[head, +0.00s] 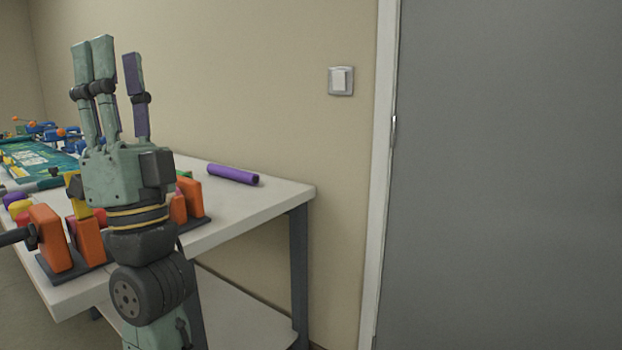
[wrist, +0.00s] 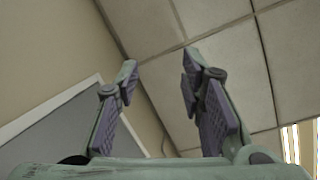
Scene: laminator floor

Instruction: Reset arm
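My gripper (head: 114,68) is raised upright on my arm at the left of the head view, its fingers pointing up. The fingers are grey-green with purple pads. In the wrist view the fingers of my gripper (wrist: 158,88) stand well apart with nothing between them.
A purple roll (head: 232,175) lies on the table near its far right corner. A light switch (head: 341,81) is on the wall beside a grey door (head: 500,180). Ceiling tiles (wrist: 225,55) show in the wrist view.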

